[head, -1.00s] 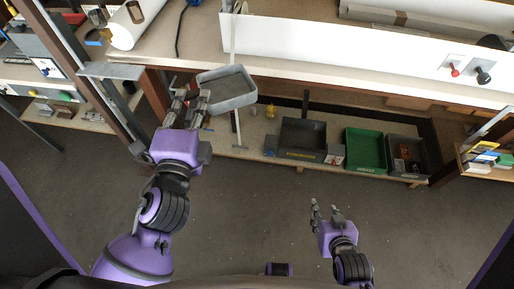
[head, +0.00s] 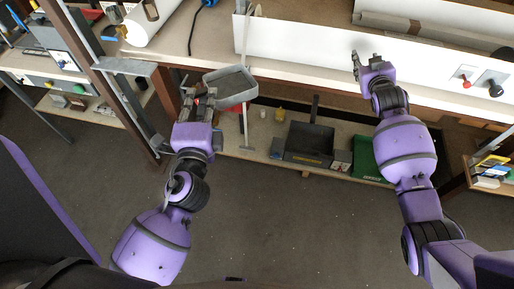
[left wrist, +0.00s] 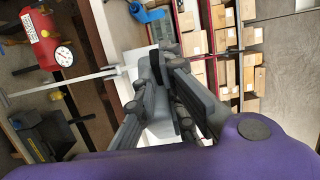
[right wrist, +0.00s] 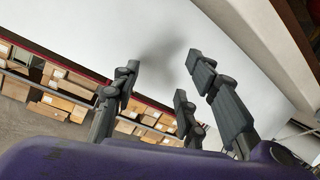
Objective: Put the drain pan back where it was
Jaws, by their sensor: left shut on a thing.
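The drain pan (head: 230,92) is a shallow grey tray with a pale rim. In the head view it hangs in front of the bench edge, above the lower shelf, tilted so that its inside shows. My left gripper (head: 194,92) is shut on it at its left side. My right gripper (head: 365,62) is open and empty in front of the long white panel. Its spread fingers (right wrist: 160,85) show in the right wrist view.
A metal post (head: 115,85) stands left of my left gripper. The white panel (head: 310,40) edges the bench.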

